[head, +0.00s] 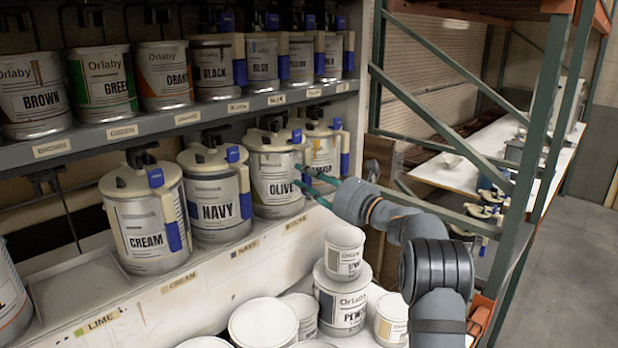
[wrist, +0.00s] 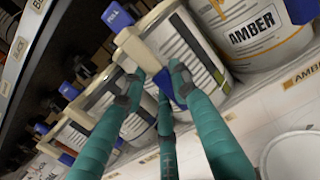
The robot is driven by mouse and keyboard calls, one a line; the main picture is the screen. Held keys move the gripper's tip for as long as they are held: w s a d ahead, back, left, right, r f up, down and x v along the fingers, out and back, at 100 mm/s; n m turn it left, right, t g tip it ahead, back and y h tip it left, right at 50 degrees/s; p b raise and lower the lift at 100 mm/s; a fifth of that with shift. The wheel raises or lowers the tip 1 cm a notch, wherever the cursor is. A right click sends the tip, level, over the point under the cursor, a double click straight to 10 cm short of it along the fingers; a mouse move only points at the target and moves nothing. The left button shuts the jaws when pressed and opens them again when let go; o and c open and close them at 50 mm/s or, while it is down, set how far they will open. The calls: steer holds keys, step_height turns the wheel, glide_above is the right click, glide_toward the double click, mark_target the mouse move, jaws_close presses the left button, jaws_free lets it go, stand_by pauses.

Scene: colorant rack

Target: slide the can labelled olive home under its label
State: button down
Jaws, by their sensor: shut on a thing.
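In the wrist view the olive can (wrist: 190,48) shows a green stripe, tilted by the camera's angle. My gripper (head: 302,182) is at its front right; in the wrist view the teal fingers (wrist: 157,92) are closed around its beige handle (wrist: 143,57), with the blue handle end between them. A shelf-edge label (head: 296,224) lies below and right of the can, too small to read surely.
The navy can (head: 217,212) stands close on the left and the amber can (head: 325,150) on the right. Cream (head: 146,228) is further left, beside an empty bay above the lime label (head: 103,320). Several white cans, including a stacked pair (head: 342,300), stand in front of the shelf.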

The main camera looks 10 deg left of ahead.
steer(key=shift+r, duration=0.6)
steer(key=shift+w+a+f+p, duration=0.15)
steer(key=shift+w+a+p, duration=0.4)
steer(key=shift+a, duration=0.3)
steer(key=shift+s, duration=0.1)
steer(key=c, duration=1.8)
jaws_free()
steer(key=o, duration=0.4)
steer(key=shift+s+d+f, duration=0.1)
steer(key=shift+s+f, duration=0.05)
steer(key=shift+s, duration=0.05)
steer(key=shift+o, duration=0.6)
steer(key=shift+w+f, duration=0.2)
steer(key=shift+f, duration=0.05)
